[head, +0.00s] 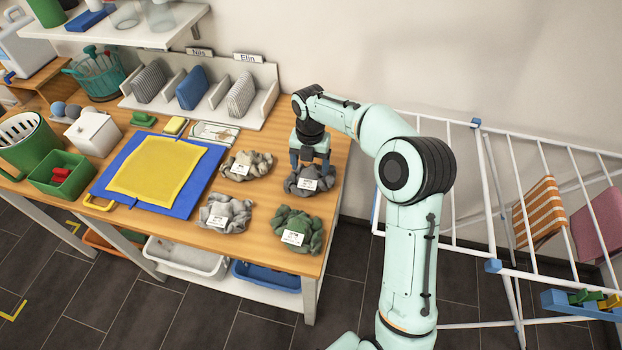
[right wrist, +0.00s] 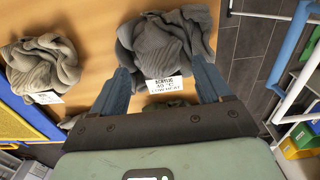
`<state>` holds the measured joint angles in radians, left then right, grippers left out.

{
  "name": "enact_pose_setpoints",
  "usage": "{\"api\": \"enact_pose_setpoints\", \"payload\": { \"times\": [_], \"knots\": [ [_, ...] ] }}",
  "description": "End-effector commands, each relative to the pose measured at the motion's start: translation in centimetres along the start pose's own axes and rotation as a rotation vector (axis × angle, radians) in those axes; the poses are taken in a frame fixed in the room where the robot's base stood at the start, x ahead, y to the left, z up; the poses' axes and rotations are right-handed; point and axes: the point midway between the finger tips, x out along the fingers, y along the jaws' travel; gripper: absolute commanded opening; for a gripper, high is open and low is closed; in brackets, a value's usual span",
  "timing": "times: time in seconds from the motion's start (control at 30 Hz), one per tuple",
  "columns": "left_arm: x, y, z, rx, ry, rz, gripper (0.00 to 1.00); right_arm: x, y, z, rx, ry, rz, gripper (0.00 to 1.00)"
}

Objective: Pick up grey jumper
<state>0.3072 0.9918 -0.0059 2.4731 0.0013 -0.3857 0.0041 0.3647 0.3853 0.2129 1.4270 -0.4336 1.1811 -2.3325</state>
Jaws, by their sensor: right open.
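A dark grey crumpled garment (head: 303,187) with a white care label lies at the table's right end. In the right wrist view the same grey garment (right wrist: 165,38) lies between and just beyond my fingertips. My right gripper (head: 309,164) points down over it in the head view and hides its far part. In the right wrist view the right gripper (right wrist: 161,66) has its blue fingers spread apart, with nothing clamped. I cannot tell whether the fingers touch the cloth. My left gripper is not in view.
A beige-grey garment (head: 255,161), a light grey garment (head: 238,209) and a green garment (head: 297,222) lie close by, each labelled. A yellow cloth on a blue board (head: 186,205) lies left. A rack with sorted cloths (head: 262,80) stands behind; a white drying rack (head: 455,180) stands right.

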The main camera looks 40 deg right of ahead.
Motion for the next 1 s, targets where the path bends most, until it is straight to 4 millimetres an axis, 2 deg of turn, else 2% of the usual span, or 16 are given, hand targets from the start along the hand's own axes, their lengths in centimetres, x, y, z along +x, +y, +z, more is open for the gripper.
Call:
{"api": "enact_pose_setpoints", "payload": {
  "times": [0.07, 0.27, 0.3, 0.53, 0.83, 1.0],
  "knots": [
    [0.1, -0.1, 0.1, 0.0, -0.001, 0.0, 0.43, 0.6, 0.0, 0.0, 0.0, 0.001, -0.001, 0.77],
    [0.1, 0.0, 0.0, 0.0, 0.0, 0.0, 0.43, 0.6, 0.0, 0.0, 0.001, 0.0, 0.0, 0.77],
    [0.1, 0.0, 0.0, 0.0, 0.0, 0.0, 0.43, 0.6, 0.0, 0.0, 0.001, 0.0, 0.0, 0.74],
    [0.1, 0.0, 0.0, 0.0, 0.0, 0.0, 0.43, 0.6, 0.0, 0.0, 0.001, 0.0, 0.001, 0.0],
    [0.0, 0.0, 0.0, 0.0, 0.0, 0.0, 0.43, 0.3, 0.0, 0.0, 0.0, -0.002, 0.002, 0.0],
    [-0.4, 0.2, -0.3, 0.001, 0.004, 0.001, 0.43, -1.9, 0.1, 0.1, 0.001, -0.004, 0.005, 0.0]
  ]
}}
